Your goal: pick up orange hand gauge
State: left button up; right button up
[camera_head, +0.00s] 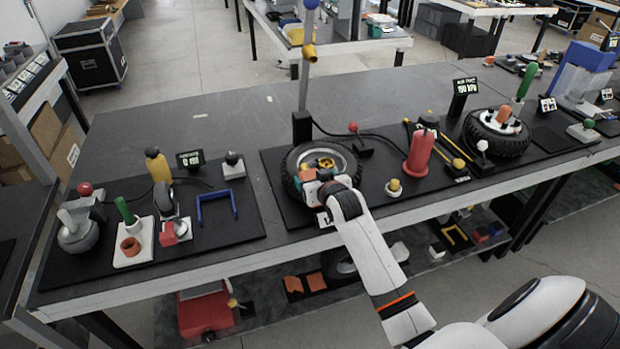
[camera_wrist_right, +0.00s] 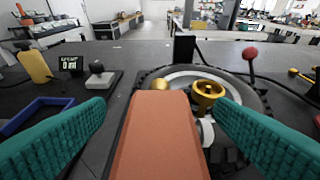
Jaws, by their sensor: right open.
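The orange hand gauge (camera_wrist_right: 165,135) fills the lower middle of the right wrist view as a long orange block. It lies between the two teal fingers of my right gripper (camera_wrist_right: 160,108), with gaps on both sides. The right gripper is open. In the head view my right gripper (camera_head: 307,181) is low at the near left side of a black tire (camera_head: 291,163), and a little orange (camera_head: 308,174) shows beside its fingers. The gauge's underside is hidden. My left gripper is not in view.
The tire holds gold parts (camera_wrist_right: 207,92). A blue U-shaped frame (camera_head: 217,206) lies to the left. A red cylinder (camera_head: 420,152) and a small yellow-topped knob (camera_head: 394,187) stand to the right. A second tire (camera_head: 497,145) lies farther right. The back of the table is clear.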

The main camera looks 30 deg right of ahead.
jog(key=shift+x, duration=1.2)
jog(key=shift+c, duration=0.6)
jog(key=c, duration=1.2)
jog(key=shift+r, duration=0.15)
